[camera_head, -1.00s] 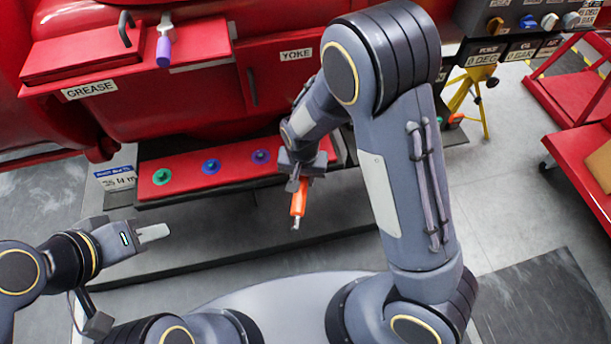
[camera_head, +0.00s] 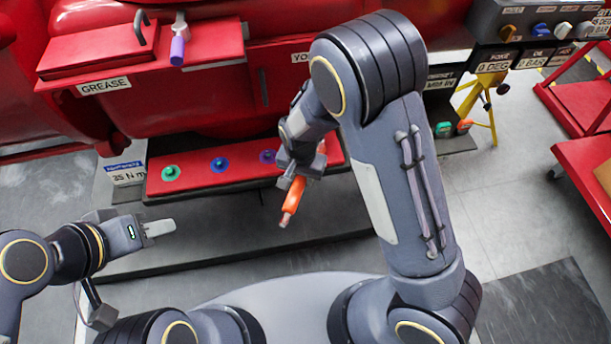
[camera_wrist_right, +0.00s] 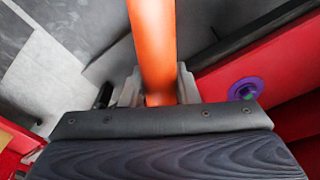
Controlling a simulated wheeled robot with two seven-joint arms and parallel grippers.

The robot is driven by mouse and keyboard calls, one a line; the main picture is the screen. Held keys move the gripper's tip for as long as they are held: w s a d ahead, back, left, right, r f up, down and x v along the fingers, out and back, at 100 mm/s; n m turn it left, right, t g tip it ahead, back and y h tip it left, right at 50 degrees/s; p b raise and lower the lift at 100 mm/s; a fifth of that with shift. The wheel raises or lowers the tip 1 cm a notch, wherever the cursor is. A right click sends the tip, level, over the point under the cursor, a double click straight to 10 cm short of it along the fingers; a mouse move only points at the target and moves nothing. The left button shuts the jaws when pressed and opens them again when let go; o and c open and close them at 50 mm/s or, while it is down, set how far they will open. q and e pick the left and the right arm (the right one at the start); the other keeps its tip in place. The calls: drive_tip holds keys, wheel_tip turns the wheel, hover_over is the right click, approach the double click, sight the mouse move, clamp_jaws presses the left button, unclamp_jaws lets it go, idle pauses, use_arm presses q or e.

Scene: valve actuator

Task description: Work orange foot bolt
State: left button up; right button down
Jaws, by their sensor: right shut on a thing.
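My right gripper (camera_head: 293,181) is shut on an orange tool (camera_head: 292,203), which slants down with a pale tip above the floor. In the right wrist view the orange tool (camera_wrist_right: 153,45) stands between the two fingers. The red foot plate (camera_head: 195,179) carries a green bolt (camera_head: 171,173), a blue bolt (camera_head: 219,165) and a purple bolt (camera_head: 267,156). A small orange piece (camera_head: 463,126) shows far right by the yellow stand; I cannot tell whether it is the orange foot bolt. My left gripper (camera_head: 159,228) is at lower left, holding nothing visible.
The red actuator body (camera_head: 210,100) fills the back, with a GREASE label and a purple-handled part (camera_head: 177,50). A yellow stand (camera_head: 482,105) and a red cart (camera_head: 590,160) stand at right. Grey floor lies clear between.

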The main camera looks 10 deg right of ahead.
drive_tip(key=shift+w+a+m, duration=0.2)
drive_tip(key=shift+a+m, duration=0.05)
drive_tip(key=shift+m, duration=0.05)
drive_tip(key=shift+w+a+m+p, duration=0.4)
drive_tip(key=shift+w+a+m, duration=0.25)
drive_tip(key=shift+a+m, duration=0.3)
idle(0.4)
drive_tip(key=shift+w, duration=0.1)
drive_tip(key=shift+w+a+r+m+p, duration=0.1)
drive_tip(key=shift+w+a+m+p, duration=0.2)
drive_tip(key=shift+w+a+m, duration=0.35)
